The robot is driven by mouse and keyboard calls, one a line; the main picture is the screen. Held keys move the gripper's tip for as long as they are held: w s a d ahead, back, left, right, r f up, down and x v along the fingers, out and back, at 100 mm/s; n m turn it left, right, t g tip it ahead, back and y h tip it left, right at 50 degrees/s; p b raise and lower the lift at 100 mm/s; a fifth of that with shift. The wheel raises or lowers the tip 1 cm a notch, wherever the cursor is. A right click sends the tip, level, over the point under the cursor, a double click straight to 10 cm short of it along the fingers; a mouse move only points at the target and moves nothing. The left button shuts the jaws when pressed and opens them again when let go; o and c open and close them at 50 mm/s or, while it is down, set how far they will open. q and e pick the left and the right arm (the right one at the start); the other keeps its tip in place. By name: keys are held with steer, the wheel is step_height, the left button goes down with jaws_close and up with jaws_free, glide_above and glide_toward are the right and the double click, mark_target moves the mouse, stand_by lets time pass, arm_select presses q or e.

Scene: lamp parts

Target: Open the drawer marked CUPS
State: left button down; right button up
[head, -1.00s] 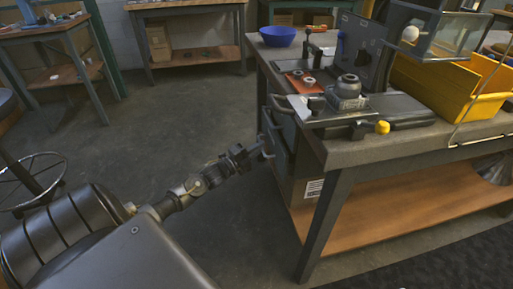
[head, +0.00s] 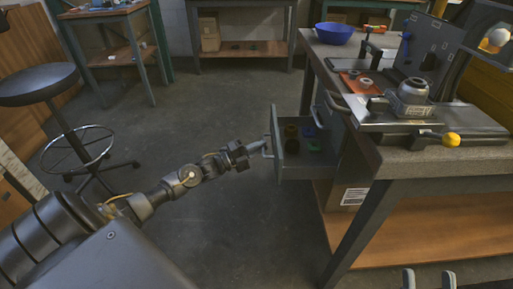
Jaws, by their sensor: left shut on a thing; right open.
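A grey drawer (head: 279,143) stands pulled out from the left side of the workbench. Its front faces left, and I cannot read any label on it. My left gripper (head: 262,148) is shut on the drawer's handle (head: 268,138). My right gripper (head: 429,280) shows only as two pale fingertips at the bottom edge, apart and empty.
The workbench (head: 450,160) carries a machine, a blue bowl (head: 334,33) and a yellow bin (head: 483,88). Other drawer handles (head: 337,102) stay close to the bench side. A stool (head: 40,85) stands at left. The floor between is clear.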

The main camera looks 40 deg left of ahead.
arm_select(q)
steer(key=c, duration=1.5)
jaws_free()
steer(key=shift+s+a, duration=0.1)
steer(key=p+v, duration=0.1)
steer(key=v, duration=0.9)
steer(key=shift+s+a, duration=0.2)
steer(key=shift+s, duration=0.05)
arm_select(e)
steer(key=shift+a+f+g, duration=0.4)
steer(key=shift+f+g, duration=0.2)
steer(key=shift+a+f+g, duration=0.35)
steer(key=shift+f+g, duration=0.2)
steer(key=shift+g, duration=0.05)
